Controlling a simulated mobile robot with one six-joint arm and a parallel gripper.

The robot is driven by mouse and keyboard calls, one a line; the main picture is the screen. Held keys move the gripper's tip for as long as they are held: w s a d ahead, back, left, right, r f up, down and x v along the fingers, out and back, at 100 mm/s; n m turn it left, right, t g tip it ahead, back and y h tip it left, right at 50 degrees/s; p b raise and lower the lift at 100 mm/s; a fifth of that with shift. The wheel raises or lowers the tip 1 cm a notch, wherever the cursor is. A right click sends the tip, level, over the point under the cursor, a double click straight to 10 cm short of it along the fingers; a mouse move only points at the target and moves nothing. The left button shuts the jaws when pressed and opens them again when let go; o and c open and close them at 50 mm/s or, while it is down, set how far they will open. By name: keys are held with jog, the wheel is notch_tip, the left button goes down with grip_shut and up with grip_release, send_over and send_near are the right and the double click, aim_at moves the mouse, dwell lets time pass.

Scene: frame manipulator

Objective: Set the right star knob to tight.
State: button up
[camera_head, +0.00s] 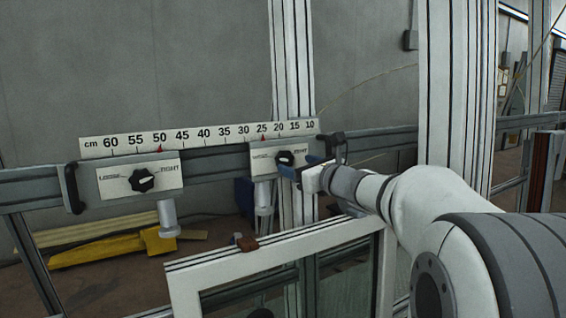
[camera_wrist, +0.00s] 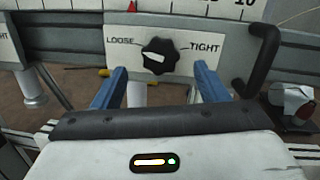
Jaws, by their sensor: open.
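The right star knob (camera_wrist: 160,55) is black with a pale mark and sits on a white plate (camera_wrist: 197,33) between the words LOOSE and TIGHT. The mark appears to lie left of the knob's centre, on the LOOSE side; its exact direction is hard to tell. The same knob (camera_head: 285,158) shows in the head view on the right carriage. In the head view my gripper (camera_head: 298,172) is close to the knob; contact cannot be told.
A black handle (camera_wrist: 264,58) stands out right of the plate. The left carriage has another star knob (camera_head: 141,180), beside a black handle (camera_head: 71,188). A scale (camera_head: 190,138) runs above the rail.

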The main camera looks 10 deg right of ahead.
aim_at(286, 160)
jog(key=shift+p+x, duration=0.3)
jog(key=shift+x, duration=1.6)
